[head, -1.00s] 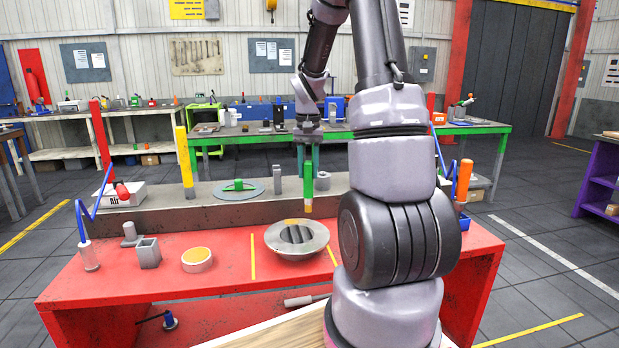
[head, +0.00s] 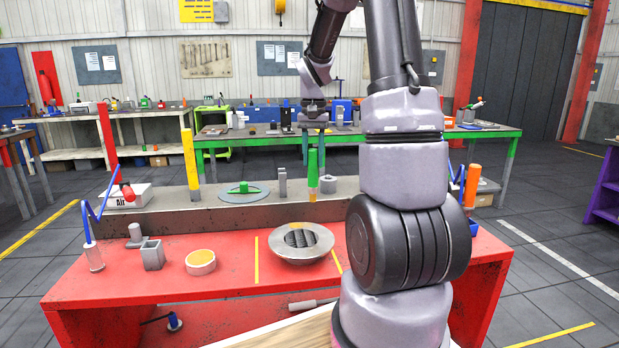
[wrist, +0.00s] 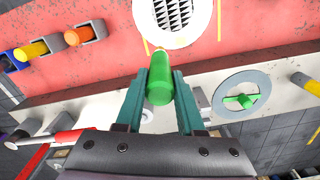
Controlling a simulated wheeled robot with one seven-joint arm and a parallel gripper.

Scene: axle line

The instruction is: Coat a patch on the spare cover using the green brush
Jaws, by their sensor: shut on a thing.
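My gripper (head: 313,150) is shut on the green brush (head: 313,172), which hangs upright, tip down, above the back of the red bench. In the wrist view the brush (wrist: 160,85) sits between my teal fingers, its pale tip overlapping the near rim of a round flanged metal piece (wrist: 190,30). The flanged piece (head: 278,249) has a dark ribbed opening. A flat grey disc with a green handle (head: 232,197) lies on the grey ledge left of the brush and looks like a cover. I cannot tell which is the spare cover. The tip's contact is unclear.
A round pot with a yellow-orange top (head: 201,262) and a square grey holder (head: 152,255) stand on the red bench (head: 115,285). A yellow post (head: 190,165) and a grey ring-shaped holder (head: 328,184) are on the ledge. Yellow lines flank the flanged piece.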

